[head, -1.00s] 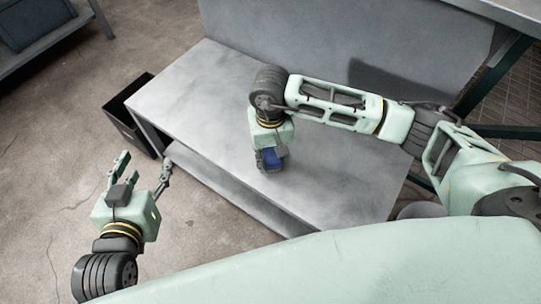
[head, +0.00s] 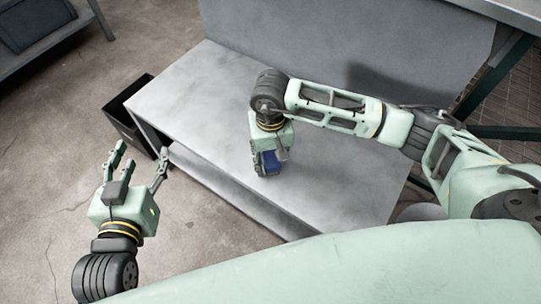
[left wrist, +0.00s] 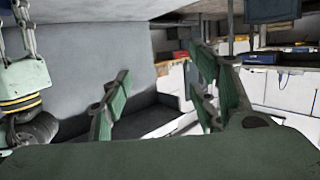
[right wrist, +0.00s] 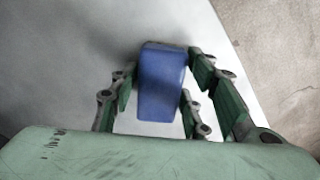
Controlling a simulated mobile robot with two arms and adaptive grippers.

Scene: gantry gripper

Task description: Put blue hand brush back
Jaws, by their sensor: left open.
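The blue hand brush (head: 270,164) is at the grey bench top (head: 215,95), below my right gripper (head: 268,155), which partly hides it in the head view. In the right wrist view the brush (right wrist: 162,85) shows as a plain blue block between the spread fingers, with narrow gaps at its sides. My right gripper looks open around it; whether the brush touches the bench is hard to tell. My left gripper (head: 140,158) is open and empty, off the bench's left end above the floor.
A black open bin (head: 128,115) stands on the floor at the bench's left end. A lower shelf (head: 225,190) runs under the bench top. A grey panel (head: 340,45) rises behind the bench. The bench top left of my right gripper is clear.

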